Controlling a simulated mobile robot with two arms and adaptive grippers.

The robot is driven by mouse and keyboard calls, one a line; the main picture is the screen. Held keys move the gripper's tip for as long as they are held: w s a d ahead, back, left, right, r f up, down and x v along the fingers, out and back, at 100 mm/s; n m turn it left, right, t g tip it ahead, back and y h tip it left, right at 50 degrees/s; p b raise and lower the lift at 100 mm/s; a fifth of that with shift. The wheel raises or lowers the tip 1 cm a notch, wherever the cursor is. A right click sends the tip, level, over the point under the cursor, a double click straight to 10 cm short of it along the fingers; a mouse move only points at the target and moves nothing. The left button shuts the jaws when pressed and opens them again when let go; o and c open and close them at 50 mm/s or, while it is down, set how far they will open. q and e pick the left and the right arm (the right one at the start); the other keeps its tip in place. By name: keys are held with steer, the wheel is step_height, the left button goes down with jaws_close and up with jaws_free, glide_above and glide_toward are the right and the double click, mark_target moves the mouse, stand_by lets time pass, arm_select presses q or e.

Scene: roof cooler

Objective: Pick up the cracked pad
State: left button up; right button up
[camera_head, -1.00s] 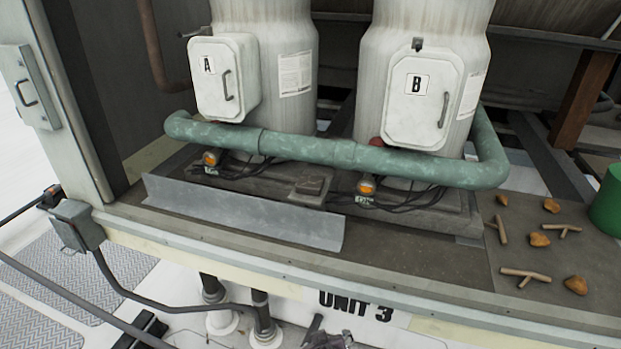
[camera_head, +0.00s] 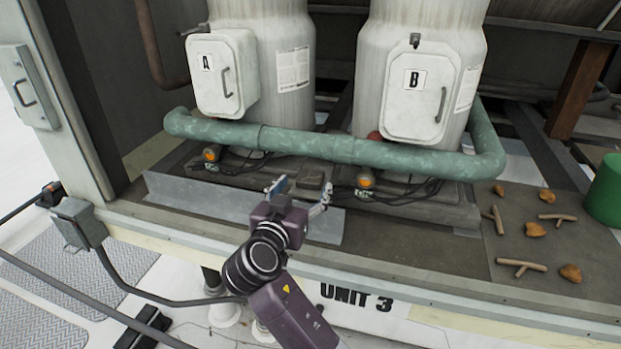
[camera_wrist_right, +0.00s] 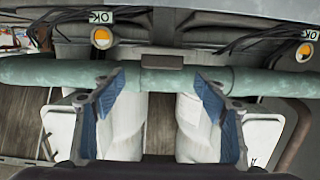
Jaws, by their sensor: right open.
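A small dark block (camera_head: 314,176), which looks like the pad, lies on the ledge between the two tank bases, behind the grey metal strip. Any crack is too small to make out. My right gripper (camera_head: 301,190) is open and empty, its fingers spread just in front of the block and partly over the strip. In the right wrist view, the blue-padded fingers (camera_wrist_right: 160,88) are apart with nothing between them. A dark block (camera_wrist_right: 179,24) near the top centre there may be the same pad. My left gripper is not in view.
A green pipe (camera_head: 340,149) runs across, behind and above the block. Orange lamps (camera_head: 366,181) and black cables flank it. The grey metal strip (camera_head: 195,198) stands along the front. Stones, twigs and a green container (camera_head: 606,190) are at the right.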

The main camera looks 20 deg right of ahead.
mark_target(310, 177)
steer(key=p+x, duration=0.2)
steer(key=x, duration=0.4)
steer(key=shift+w+a+f+p, duration=0.1)
steer(key=shift+w+f+p, duration=0.1)
steer(key=shift+p, duration=0.15)
steer(key=shift+w+f, duration=0.15)
steer(key=shift+w, duration=0.1)
steer(key=c, duration=1.3)
steer(key=shift+c, duration=0.3)
